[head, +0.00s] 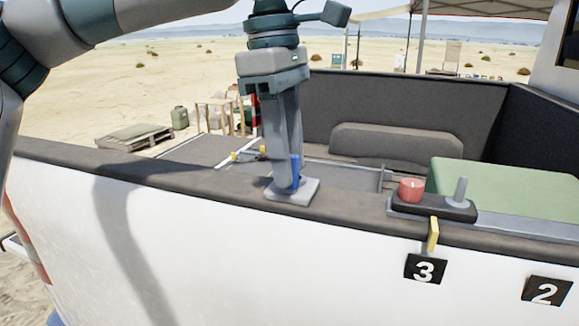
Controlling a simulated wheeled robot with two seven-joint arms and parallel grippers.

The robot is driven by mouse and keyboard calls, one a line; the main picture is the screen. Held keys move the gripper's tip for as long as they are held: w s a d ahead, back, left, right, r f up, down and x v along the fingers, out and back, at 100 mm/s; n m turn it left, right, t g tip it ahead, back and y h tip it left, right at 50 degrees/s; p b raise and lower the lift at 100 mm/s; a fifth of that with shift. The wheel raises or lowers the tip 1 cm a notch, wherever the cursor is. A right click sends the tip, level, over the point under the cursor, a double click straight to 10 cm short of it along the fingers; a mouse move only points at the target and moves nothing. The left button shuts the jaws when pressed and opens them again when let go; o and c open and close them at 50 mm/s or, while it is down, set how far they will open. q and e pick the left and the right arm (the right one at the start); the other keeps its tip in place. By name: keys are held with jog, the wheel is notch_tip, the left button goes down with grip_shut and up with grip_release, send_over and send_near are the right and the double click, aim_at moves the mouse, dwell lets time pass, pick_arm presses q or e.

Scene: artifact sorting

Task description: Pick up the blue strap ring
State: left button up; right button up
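The blue strap ring (296,171) shows as a narrow strip of blue just above a small light-grey plate (291,193) on the truck's side rail. My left gripper (284,184) points straight down over the plate. Its fingers cover most of the blue ring, and the fingertips reach close to the plate. The fingers are seen nearly in line, so the gap between them and any contact with the ring are hidden. My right gripper is out of view.
On the rail to the right sits a dark control block (433,206) with a red knob (411,189) and a grey lever. A yellow tab (433,234) hangs below it, above a "3" label (425,269). A green box (500,190) stands behind. The left part of the rail is clear.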

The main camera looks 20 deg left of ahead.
aim_at(293, 155)
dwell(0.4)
pick_arm(q)
grip_shut()
jog(key=shift+r+b, duration=0.45)
notch_tip(293, 155, up, 3)
jog(key=shift+d+b, duration=0.15)
jog(key=shift+b, duration=0.8)
jog(key=s+d+r+b, duration=0.3)
jog(key=d+r, duration=0.4)
jog(key=d, duration=0.4)
